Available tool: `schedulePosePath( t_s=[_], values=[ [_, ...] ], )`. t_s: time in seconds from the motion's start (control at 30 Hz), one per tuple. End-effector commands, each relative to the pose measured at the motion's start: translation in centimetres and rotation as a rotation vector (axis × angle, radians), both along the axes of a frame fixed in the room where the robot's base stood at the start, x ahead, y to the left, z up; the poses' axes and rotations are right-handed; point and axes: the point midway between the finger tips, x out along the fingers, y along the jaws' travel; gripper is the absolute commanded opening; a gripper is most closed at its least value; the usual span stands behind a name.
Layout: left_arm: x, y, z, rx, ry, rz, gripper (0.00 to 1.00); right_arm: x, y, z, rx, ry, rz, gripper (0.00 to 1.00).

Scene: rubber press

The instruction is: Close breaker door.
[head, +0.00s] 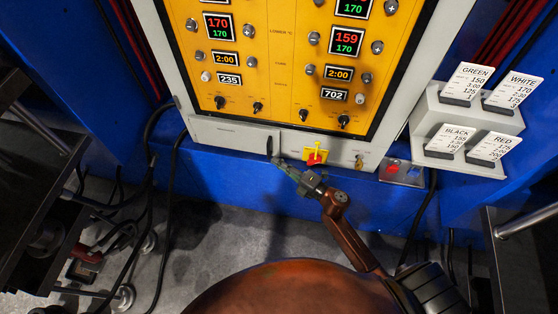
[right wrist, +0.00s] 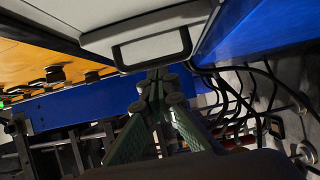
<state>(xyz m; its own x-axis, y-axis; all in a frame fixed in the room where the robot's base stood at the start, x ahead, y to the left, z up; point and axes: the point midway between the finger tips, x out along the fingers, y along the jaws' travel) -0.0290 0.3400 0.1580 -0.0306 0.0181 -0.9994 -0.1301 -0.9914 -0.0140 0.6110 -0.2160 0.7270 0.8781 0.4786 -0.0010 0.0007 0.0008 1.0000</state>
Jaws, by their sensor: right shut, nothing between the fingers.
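The breaker door (head: 228,134) is the light grey panel at the lower left of the control box in the head view. Its black handle (head: 269,146) is at its right end. The door looks flush or nearly so; I cannot tell whether it is fully shut. My right gripper (head: 279,163) is just below and right of the handle, shut and empty. In the right wrist view the handle (right wrist: 152,48) is a black frame on the grey door, and the shut fingers (right wrist: 160,82) point at its lower edge. I cannot tell whether they touch. My left gripper is not in view.
A yellow and red switch (head: 315,154) is right of the door. The orange control panel (head: 281,60) with displays and knobs is above. Label cards stand on a grey rack (head: 430,103) at right. Black cables (head: 172,190) hang at left. Floor below is partly clear.

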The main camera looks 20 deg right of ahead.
Motion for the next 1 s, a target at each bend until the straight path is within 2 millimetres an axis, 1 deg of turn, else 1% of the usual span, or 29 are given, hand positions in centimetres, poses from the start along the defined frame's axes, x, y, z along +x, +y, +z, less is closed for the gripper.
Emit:
schedulePosePath(
  t_s=[0.13, 0.2, 0.33, 0.5, 0.7, 1.0],
  values=[
    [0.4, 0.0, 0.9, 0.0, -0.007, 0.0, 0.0, -1.8, 1.8, 0.3, 0.005, 0.002, 0.001, 0.0],
    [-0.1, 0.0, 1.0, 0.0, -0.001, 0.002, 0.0, -3.1, 0.1, 0.1, -0.001, 0.003, -0.004, 0.0],
    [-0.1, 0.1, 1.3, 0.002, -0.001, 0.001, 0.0, -5.2, -1.4, 0.1, -0.001, 0.003, 0.006, 0.0],
    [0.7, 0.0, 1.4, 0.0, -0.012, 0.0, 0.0, -7.3, -3.3, 0.1, -0.001, 0.002, 0.009, 0.0],
    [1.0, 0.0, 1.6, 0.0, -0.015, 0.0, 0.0, -8.6, -4.6, 0.0, 0.0, 0.001, 0.008, 0.0],
    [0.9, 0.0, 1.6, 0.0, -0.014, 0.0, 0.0, -8.8, -4.9, -0.1, 0.004, 0.006, 0.003, 0.0]
  ],
)
